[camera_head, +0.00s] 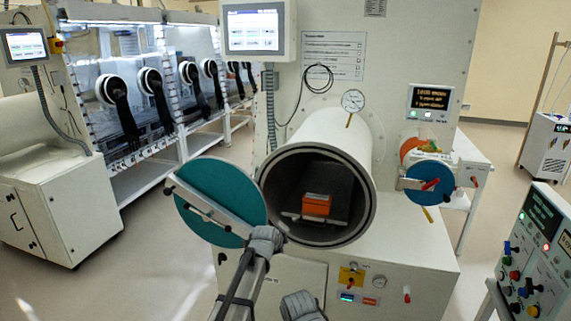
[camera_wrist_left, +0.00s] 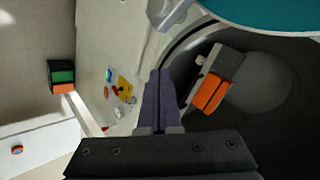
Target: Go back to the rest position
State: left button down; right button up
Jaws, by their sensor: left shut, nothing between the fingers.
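My left gripper (camera_head: 268,238) is in front of the open transfer chamber (camera_head: 345,140), near the lower left of its mouth and beside the swung-open teal door (camera_head: 222,200). In the left wrist view its two dark fingers (camera_wrist_left: 160,85) are together with nothing between them. An orange box (camera_head: 316,204) sits on a tray (camera_head: 335,222) inside the chamber; it also shows in the left wrist view (camera_wrist_left: 211,93), apart from the fingers. A grey part of mine is at the bottom edge of the head view. I cannot make out my right gripper.
A smaller port with a blue disc (camera_head: 430,184) and red handle is to the right. A gauge (camera_head: 353,100) sits above the chamber, a screen (camera_head: 254,30) up left. A control console (camera_head: 538,255) stands at lower right, gloveboxes (camera_head: 115,85) at left. The floor at lower left is clear.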

pick_arm(q)
jog(key=s+a+f+n+g+y, duration=0.1)
jog(key=s+a+f+n+g, duration=0.15)
jog(key=s+a+n, duration=0.6)
jog(key=s+a+f+n+g, duration=0.2)
jog(key=s+a+g, duration=0.1)
jog(key=s, duration=1)
jog(key=s+a+f+n+g+y, duration=0.1)
jog(key=s+a+f+n+g, duration=0.15)
jog(key=s+a+n, duration=0.6)
jog(key=s+d+m+g+y, duration=0.1)
jog(key=s+d+m, duration=0.5)
jog(key=d, duration=0.8)
jog(key=s, duration=0.2)
jog(key=shift+s+r, duration=0.15)
jog(key=shift+s, duration=0.2)
